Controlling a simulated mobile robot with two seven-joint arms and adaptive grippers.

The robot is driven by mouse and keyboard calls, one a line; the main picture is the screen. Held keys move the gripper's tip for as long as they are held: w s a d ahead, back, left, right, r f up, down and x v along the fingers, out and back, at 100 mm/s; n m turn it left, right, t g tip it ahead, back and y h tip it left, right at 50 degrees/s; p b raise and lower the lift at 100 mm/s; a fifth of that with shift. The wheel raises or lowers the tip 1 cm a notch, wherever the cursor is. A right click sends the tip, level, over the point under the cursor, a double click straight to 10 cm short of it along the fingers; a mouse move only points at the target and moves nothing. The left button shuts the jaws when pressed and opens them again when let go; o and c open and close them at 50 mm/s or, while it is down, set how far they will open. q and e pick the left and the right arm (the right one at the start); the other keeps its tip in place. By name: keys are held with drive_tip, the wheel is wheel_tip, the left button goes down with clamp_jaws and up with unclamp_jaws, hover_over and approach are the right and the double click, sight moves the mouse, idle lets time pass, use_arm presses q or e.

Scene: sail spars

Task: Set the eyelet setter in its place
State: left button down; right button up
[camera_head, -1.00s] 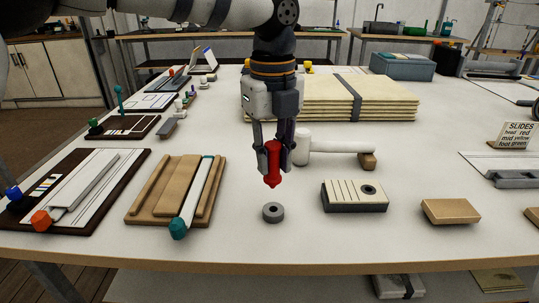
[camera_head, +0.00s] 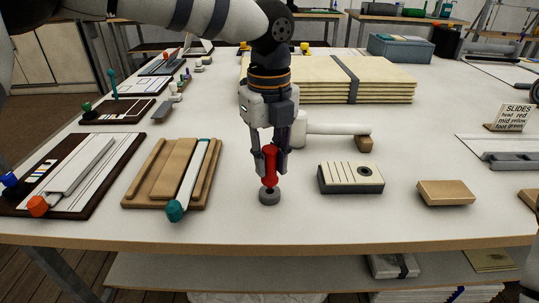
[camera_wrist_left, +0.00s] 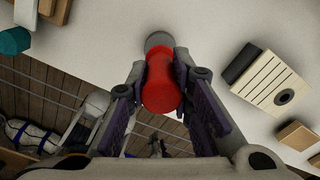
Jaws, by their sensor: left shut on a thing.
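The red eyelet setter (camera_head: 269,167) is upright between the fingers of my left gripper (camera_head: 270,162), which is shut on it. My right gripper is not in view.
A slotted block with a round hole (camera_head: 351,178) and a tan block (camera_head: 445,193) are to the right. A white mallet (camera_head: 335,132) lies behind the gripper. A wooden board with a teal-tipped spar (camera_head: 172,175) is to the left.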

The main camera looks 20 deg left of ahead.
use_arm(q)
drive_tip(key=shift+f, duration=0.3)
idle(0.4)
drive_tip(key=shift+f, duration=1.05)
drive_tip(key=c, duration=1.3)
unclamp_jaws()
drive_tip(key=shift+c, duration=0.2)
wheel_tip(320, 180, up, 12)
